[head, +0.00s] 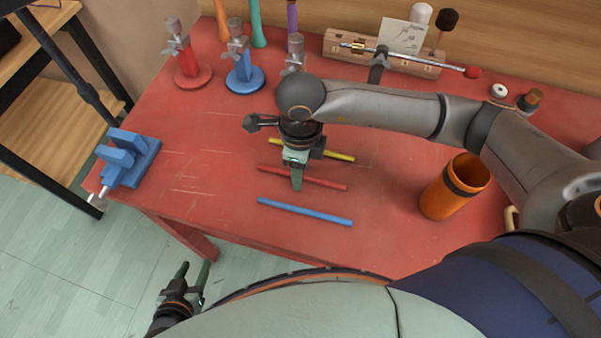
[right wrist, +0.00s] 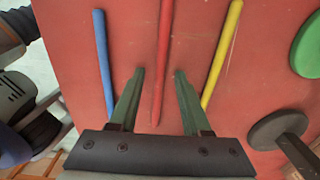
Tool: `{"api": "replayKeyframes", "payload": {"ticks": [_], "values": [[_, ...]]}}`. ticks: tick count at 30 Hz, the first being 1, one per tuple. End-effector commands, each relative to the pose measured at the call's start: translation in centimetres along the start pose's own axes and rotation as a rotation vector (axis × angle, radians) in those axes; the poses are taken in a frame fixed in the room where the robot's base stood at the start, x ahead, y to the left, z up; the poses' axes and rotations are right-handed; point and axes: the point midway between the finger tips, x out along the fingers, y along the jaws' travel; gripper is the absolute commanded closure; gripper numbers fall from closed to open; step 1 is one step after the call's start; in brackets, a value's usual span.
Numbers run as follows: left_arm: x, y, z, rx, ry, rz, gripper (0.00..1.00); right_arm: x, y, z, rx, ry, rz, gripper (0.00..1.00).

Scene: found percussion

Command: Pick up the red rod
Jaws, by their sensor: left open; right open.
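The red rod (head: 322,181) lies flat on the red table, between the blue rod (head: 305,212) and the yellow rod (head: 335,154). My right gripper (head: 296,180) is over the red rod and covers part of it in the head view. In the right wrist view the red rod (right wrist: 162,62) runs between the two open fingers of the right gripper (right wrist: 158,78), apart from both. The blue rod (right wrist: 104,65) and yellow rod (right wrist: 222,55) lie outside the fingers. My left gripper (head: 192,275) is open and empty, low beside the table's front edge.
An orange cup with a dark band (head: 450,190) stands at the right. A blue vise (head: 127,158) is at the left edge. Red (head: 190,72) and blue (head: 244,76) round-based stands are at the back, near a wooden rack (head: 410,62). The table's left middle is clear.

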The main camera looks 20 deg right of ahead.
Motion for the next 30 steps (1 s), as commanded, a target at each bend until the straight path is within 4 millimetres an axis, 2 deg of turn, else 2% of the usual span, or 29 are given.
{"api": "replayKeyframes", "payload": {"ticks": [3, 15, 30], "values": [[0.01, -0.01, 0.00, 0.000, 0.000, 0.000, 0.50, -0.03, 0.01, 0.02, 0.000, 0.000, 0.000, 0.54], [0.01, -0.01, 0.01, 0.000, 0.000, 0.000, 0.50, -0.07, 0.02, 0.03, 0.000, 0.000, 0.000, 0.99], [0.01, -0.01, 0.02, 0.000, -0.001, 0.000, 0.50, -0.08, 0.02, 0.02, 0.000, 0.000, 0.000, 1.00]]}}
